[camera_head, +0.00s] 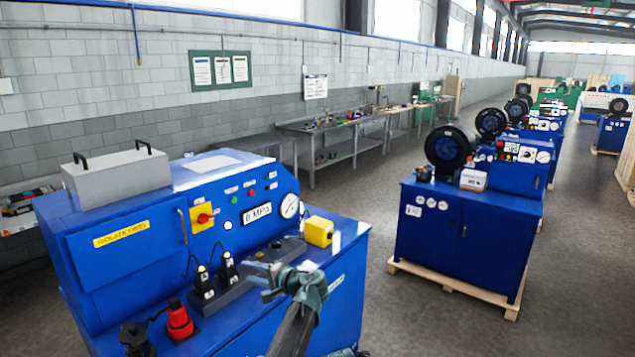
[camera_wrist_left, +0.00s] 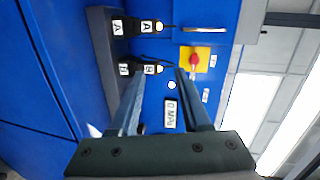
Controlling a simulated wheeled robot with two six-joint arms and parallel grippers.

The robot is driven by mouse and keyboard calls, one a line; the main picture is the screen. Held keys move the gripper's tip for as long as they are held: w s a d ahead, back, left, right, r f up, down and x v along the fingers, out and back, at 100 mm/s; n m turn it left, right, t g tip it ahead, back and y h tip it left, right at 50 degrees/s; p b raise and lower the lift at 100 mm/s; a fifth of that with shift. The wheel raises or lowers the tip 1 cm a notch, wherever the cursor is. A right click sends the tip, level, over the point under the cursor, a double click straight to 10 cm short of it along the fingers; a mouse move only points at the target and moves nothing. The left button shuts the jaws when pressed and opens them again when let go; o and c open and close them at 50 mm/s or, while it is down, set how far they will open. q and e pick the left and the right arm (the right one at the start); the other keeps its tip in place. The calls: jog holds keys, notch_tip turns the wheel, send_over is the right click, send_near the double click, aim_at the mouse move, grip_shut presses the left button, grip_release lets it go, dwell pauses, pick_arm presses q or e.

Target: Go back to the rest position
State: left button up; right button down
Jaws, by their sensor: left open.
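My left gripper (camera_head: 262,281) is open and empty in the head view, in front of the blue crimping machine (camera_head: 125,265) at its right part. In the left wrist view its two fingers (camera_wrist_left: 158,78) stand apart with nothing between them. Two black labelled handles (camera_head: 215,280) stand on a grey block just left of the gripper; they also show in the left wrist view (camera_wrist_left: 140,68). The machine's panel has a 0 MPa display (camera_head: 257,214), a yellow and red switch (camera_head: 203,216) and a round gauge (camera_head: 289,206). My right gripper is not visible.
A second blue machine (camera_head: 452,235) stands on a pallet at right. Clear floor (camera_head: 375,205) lies between; workbenches (camera_head: 335,128) line the wall.

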pick_arm(q)
jog(key=s+a+f+n+g+h, duration=0.2)
jog(key=s+f+g+h, duration=0.15)
jog(key=s+f, duration=0.5)
jog(key=s+a+f+n+g+h, duration=0.25)
jog(key=s+f+h, duration=0.3)
jog(key=s, duration=0.65)
jog(key=s+d+f+m+g+h+b, duration=0.1)
jog(key=s+d+f+b, duration=0.2)
jog(key=s+d, duration=0.4)
jog(key=s+d+f+m+g+h+b, duration=0.1)
jog(key=s+d+f+g+b, duration=0.1)
jog(key=s+d+f, duration=0.4)
jog(key=s+d+b, duration=0.1)
jog(key=s+d, duration=0.1)
jog(key=d, duration=0.2)
jog(key=shift+h, duration=0.4)
jog(key=shift+f, duration=0.1)
